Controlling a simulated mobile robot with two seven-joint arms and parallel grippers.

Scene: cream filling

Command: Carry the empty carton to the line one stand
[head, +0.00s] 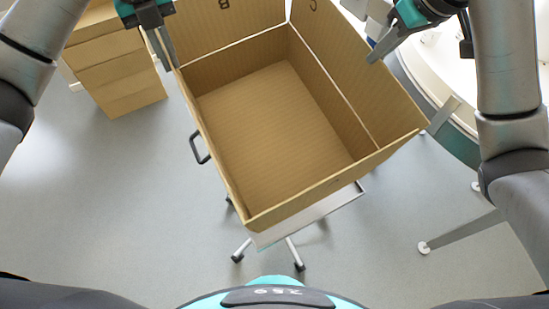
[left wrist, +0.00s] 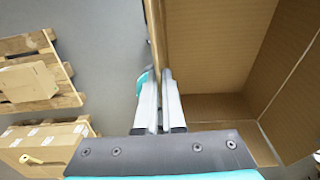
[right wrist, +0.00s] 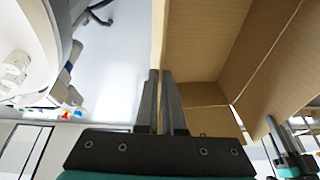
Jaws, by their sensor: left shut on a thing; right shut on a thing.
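The empty carton (head: 275,120) is a large open brown box, seen from above with its bare bottom showing. My left gripper (head: 172,58) is shut on its left wall near the far left corner; the left wrist view shows the wall edge between the fingers (left wrist: 160,75). My right gripper (head: 374,56) is shut on the right wall, and the right wrist view shows it pinching that edge (right wrist: 160,76). A wheeled stand with a pale top (head: 310,217) shows under the near side of the carton. Whether the carton rests on it is hidden.
Stacked brown boxes (head: 118,75) stand on the floor at the left; the left wrist view shows a wooden pallet (left wrist: 50,62) there. A round white-topped structure (head: 445,75) is close to the carton's right side, with a leg (head: 460,232) reaching across the floor. The floor at lower left is clear.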

